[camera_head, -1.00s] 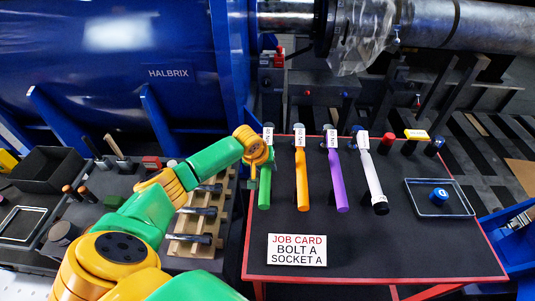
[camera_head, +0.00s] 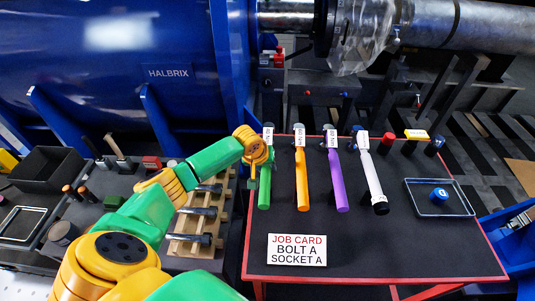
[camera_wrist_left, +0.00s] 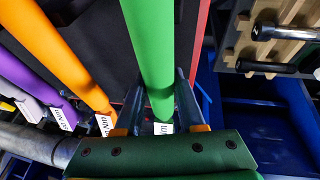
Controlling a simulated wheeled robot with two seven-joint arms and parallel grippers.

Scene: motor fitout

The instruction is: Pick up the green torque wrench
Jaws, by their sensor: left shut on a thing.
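The green torque wrench (camera_head: 265,190) lies at the left end of a row of wrenches on the dark table with a red edge. It also shows in the left wrist view (camera_wrist_left: 152,50), running between the two fingers. My left gripper (camera_head: 254,175) is at the upper part of the green wrench, shut on it; the left wrist view shows its fingers (camera_wrist_left: 159,105) on either side of the handle. A white label on the wrench is partly hidden by the gripper. My right gripper is not in view.
The orange wrench (camera_head: 301,185) lies close to the right, then the purple wrench (camera_head: 338,185) and the white wrench (camera_head: 373,183). A tray (camera_head: 462,208) holds a blue piece. A wooden rack (camera_head: 191,247) stands left of the table.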

